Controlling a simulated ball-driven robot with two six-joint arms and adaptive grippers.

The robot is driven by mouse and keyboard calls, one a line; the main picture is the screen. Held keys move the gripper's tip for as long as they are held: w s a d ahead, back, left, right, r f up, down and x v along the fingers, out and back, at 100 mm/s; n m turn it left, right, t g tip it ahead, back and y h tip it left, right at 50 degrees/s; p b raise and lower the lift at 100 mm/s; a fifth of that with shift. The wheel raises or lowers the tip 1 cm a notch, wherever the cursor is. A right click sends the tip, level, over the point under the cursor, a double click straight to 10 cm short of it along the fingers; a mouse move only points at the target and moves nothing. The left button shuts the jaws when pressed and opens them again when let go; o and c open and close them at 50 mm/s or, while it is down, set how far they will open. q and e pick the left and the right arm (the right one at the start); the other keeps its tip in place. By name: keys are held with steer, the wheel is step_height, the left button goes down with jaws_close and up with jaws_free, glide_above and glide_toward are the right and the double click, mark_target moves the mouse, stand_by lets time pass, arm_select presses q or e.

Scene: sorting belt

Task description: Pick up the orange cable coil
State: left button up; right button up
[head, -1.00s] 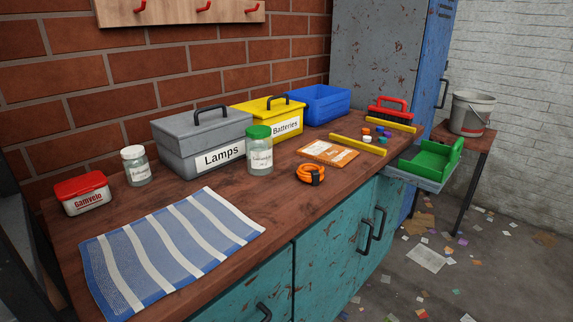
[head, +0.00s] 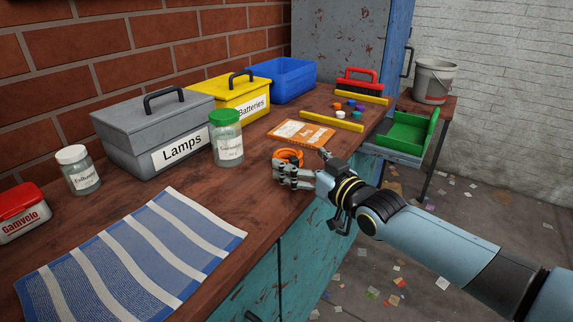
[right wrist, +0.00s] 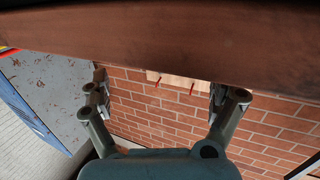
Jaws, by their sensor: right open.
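The orange cable coil (head: 290,154) lies on the wooden worktop near its front edge, right of the green-lidded jar. My right gripper (head: 281,175) comes in from the right and is just in front of the coil, hiding its lower part. The head view does not clearly show whether they touch. In the right wrist view the two fingers of this gripper (right wrist: 158,98) are spread apart with nothing visible between them. The coil does not show in that view. My left gripper is not in view.
Close by on the worktop (head: 255,192) are a green-lidded jar (head: 227,146), an orange-and-white packet (head: 303,132) and a yellow bar (head: 332,121). The grey Lamps box (head: 135,145) stands farther left. A striped cloth (head: 130,250) lies at the front left.

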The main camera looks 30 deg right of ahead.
mark_target(288, 153)
steer(key=shift+w+f, duration=0.15)
steer(key=shift+w, duration=0.25)
steer(key=w+b, duration=0.2)
steer(key=b, duration=0.1)
steer(key=shift+a+f, duration=0.15)
steer(key=shift+f, duration=0.2)
steer(key=shift+w+r, duration=0.25)
steer(key=shift+w, duration=0.2)
steer(key=shift+w+r+p, duration=0.1)
steer(key=shift+w+p, duration=0.35)
steer(key=shift+w, duration=0.3)
steer(key=c, duration=1.3)
